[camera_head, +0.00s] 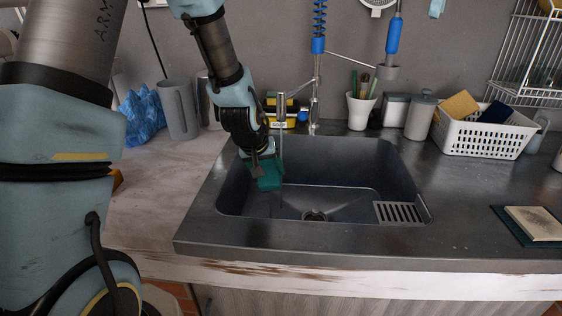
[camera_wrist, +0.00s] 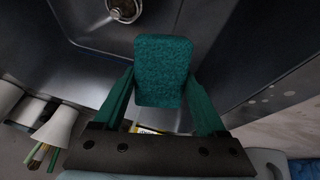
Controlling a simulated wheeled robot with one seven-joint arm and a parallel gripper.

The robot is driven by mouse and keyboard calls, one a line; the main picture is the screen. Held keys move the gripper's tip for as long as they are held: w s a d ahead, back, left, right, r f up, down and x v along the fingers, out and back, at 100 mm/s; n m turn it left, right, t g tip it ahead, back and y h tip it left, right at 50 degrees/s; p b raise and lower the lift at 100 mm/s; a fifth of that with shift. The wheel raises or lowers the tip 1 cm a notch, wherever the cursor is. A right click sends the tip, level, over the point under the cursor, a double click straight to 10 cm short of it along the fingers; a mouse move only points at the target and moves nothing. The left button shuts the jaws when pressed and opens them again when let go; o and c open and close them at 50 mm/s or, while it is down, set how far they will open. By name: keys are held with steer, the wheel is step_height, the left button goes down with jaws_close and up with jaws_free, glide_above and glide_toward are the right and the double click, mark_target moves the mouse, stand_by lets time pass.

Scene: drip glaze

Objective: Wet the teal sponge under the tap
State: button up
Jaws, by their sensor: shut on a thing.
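The teal sponge (camera_head: 269,182) is held at the end of my gripper (camera_head: 259,165), over the left part of the dark sink basin (camera_head: 330,170), above its floor. In the wrist view the sponge (camera_wrist: 162,68) sits between the two teal fingers of my gripper (camera_wrist: 162,92), which are shut on its sides. The tap (camera_head: 281,120) has a slim spout pointing down close beside the sponge, at its right edge. A thin pale line runs below the spout; I cannot tell surely whether it is water. The drain (camera_head: 314,215) also shows in the wrist view (camera_wrist: 124,9).
A blue-handled spray hose (camera_head: 394,36) hangs behind the sink. A brush cup (camera_head: 361,110), canisters (camera_head: 420,116) and a white basket (camera_head: 487,138) with sponges stand at the back right. Grey mugs and a blue crumpled thing (camera_head: 143,115) stand left. The basin's right side is clear.

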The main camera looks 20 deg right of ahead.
steer(key=shift+s+a+r+p, duration=0.5)
steer(key=shift+s+a+r, duration=0.15)
steer(key=shift+r, duration=0.1)
steer(key=shift+s+a+r+p, duration=0.5)
steer(key=shift+a+r, duration=0.1)
steer(key=shift+r, duration=0.15)
steer(key=shift+s+a+r+p, duration=0.35)
steer(key=shift+s+a+r, duration=0.15)
steer(key=shift+s+a, duration=0.1)
steer(key=shift+d, duration=0.1)
